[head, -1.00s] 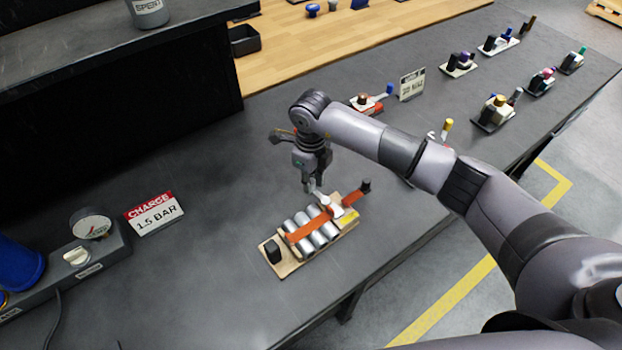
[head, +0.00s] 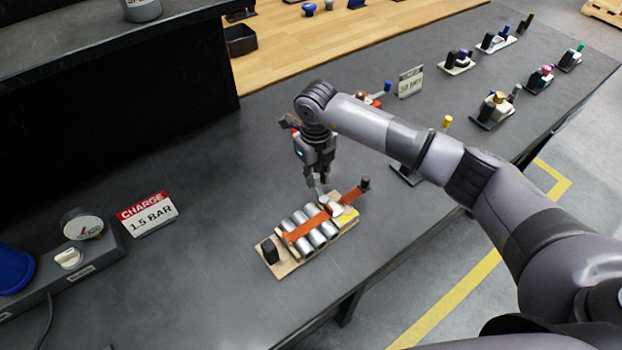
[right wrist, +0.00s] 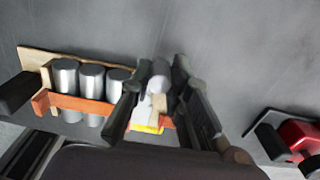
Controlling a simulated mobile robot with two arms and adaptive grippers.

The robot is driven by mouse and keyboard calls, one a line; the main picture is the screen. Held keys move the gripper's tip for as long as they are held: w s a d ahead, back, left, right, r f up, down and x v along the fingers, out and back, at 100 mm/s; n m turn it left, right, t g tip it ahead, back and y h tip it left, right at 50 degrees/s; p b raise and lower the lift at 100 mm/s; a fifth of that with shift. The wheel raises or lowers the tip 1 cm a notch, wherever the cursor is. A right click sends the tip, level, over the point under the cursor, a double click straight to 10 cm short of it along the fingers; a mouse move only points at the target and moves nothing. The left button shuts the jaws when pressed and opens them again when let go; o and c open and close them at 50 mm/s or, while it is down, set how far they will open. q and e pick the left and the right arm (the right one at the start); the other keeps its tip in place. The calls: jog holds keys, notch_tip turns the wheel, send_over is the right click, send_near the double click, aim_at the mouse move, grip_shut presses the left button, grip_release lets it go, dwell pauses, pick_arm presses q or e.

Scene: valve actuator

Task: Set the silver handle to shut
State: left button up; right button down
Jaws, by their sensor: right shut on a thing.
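The valve actuator is a wooden board (head: 284,268) on the dark bench, with several silver cylinders (head: 308,228) under an orange strap. The silver handle (head: 322,196) rises at the board's right part, beside a yellow label (head: 349,215). My right gripper (head: 318,182) comes down from above and is shut on the handle's upper end. In the right wrist view the handle's rounded silver end (right wrist: 157,84) shows between the two dark fingers (right wrist: 158,92). The fingers partly hide the handle and its pivot. My left gripper is not in view.
A red and white "CHARGE 1.5 BAR" sign (head: 148,214) and a gauge unit (head: 82,224) stand to the left. Several other small valve devices (head: 495,108) stand along the bench to the right.

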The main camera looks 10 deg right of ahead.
jog(key=d+m, duration=0.1)
jog(key=m, duration=0.1)
jog(key=d+m+b, duration=0.1)
jog(key=m, duration=0.1)
jog(key=shift+m, duration=0.3)
jog(key=shift+s+d+m+b, duration=0.15)
jog(key=shift+d+m+b, duration=0.2)
jog(key=shift+m, duration=0.6)
jog(key=shift+s+d+m+b, duration=0.15)
jog(key=shift+d+m, duration=0.25)
jog(key=shift+m, duration=0.55)
jog(key=shift+d, duration=0.1)
jog(key=c, duration=1.5)
grip_release()
notch_tip(320, 180, up, 12)
jog(key=shift+r, duration=0.1)
